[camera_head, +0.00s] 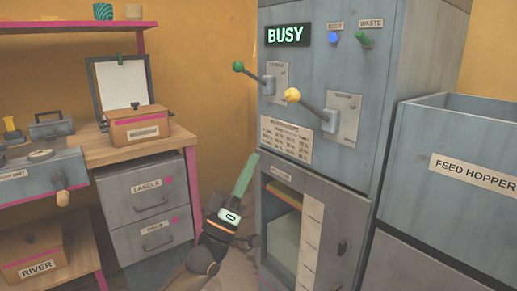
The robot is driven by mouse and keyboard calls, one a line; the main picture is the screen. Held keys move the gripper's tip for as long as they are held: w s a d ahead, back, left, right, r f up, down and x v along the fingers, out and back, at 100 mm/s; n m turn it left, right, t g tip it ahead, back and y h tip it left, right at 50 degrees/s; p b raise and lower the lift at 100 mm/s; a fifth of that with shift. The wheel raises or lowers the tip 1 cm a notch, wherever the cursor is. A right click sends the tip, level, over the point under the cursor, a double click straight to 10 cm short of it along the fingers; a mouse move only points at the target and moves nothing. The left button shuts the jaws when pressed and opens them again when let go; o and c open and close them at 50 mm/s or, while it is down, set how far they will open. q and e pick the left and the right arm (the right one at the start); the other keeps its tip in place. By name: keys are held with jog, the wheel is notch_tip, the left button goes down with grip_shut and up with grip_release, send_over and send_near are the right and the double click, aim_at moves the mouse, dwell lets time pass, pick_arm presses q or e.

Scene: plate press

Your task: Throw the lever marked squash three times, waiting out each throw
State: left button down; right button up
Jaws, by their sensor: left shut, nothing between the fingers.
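The grey press cabinet (345,60) carries two levers on its front. One lever has a green knob (238,66) and the other a yellow knob (291,95). Both rods stick out to the left of their mounting plates. The small print on the plates is too blurred for me to tell which says squash. The display (287,35) reads BUSY in green. My left gripper (250,160) is shut and empty, with green fingers pointing up, below the levers and in front of the cabinet's left edge. It appears apart from both knobs. My right gripper is out of view.
A feed hopper (455,150) stands at the right. A lower compartment (285,215) shows a pale block. A wooden desk (110,150) with drawers stands at the left.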

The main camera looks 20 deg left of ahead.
pick_arm(q)
jog(key=shift+v, duration=2.55)
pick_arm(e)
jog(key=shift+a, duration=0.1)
